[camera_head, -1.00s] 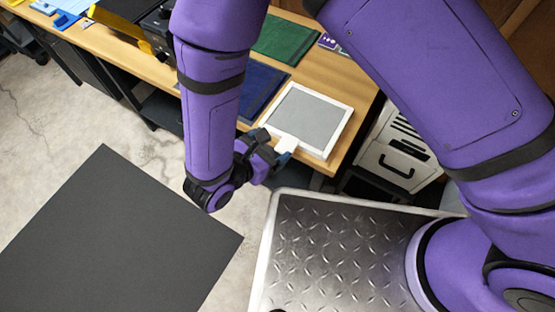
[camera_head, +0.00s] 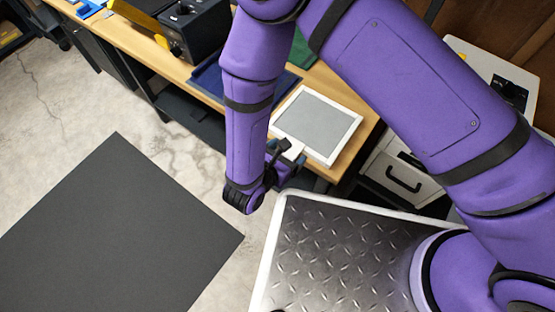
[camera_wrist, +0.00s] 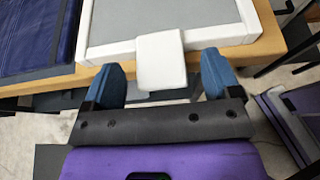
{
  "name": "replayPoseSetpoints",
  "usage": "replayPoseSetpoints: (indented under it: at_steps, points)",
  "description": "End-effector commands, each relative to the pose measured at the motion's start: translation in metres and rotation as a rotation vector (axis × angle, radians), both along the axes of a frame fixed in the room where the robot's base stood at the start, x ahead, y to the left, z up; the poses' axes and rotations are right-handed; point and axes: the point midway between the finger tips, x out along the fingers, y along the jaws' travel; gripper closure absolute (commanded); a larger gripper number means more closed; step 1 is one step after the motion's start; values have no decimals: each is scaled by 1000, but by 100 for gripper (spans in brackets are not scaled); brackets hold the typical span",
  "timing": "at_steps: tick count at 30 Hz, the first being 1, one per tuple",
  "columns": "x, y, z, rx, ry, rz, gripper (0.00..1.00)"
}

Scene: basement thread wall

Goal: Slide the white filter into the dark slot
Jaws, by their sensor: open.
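The white filter (camera_head: 357,127) lies flat on the wooden bench, a grey panel in a white frame. Its white tab (camera_wrist: 160,50) sticks out over the bench's front edge. My gripper (camera_head: 289,155) is at that edge, by the tab. In the wrist view my gripper (camera_wrist: 160,64) is open, with one blue finger on each side of the tab and a gap on both sides. The filter's far part is cut off there.
A dark blue mat or tray (camera_head: 208,82) lies left of the filter. A green item (camera_head: 303,50) is partly hidden behind my arm. A white drawer unit (camera_head: 402,180) stands right of the bench. A dark mat (camera_head: 115,235) covers open floor at left.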

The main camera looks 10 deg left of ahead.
Motion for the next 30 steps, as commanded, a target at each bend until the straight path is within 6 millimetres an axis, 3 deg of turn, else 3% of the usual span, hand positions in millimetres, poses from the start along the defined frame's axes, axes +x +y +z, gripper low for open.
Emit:
replayPoseSetpoints:
  at_steps: [6,16,24,30]
  points:
    - [15,-6,-7,0,0,0,17]
    - [17,-7,-7,0,0,0,17]
    - [17,-7,-7,1,0,0,72]
    - [17,-7,-7,1,0,0,72]
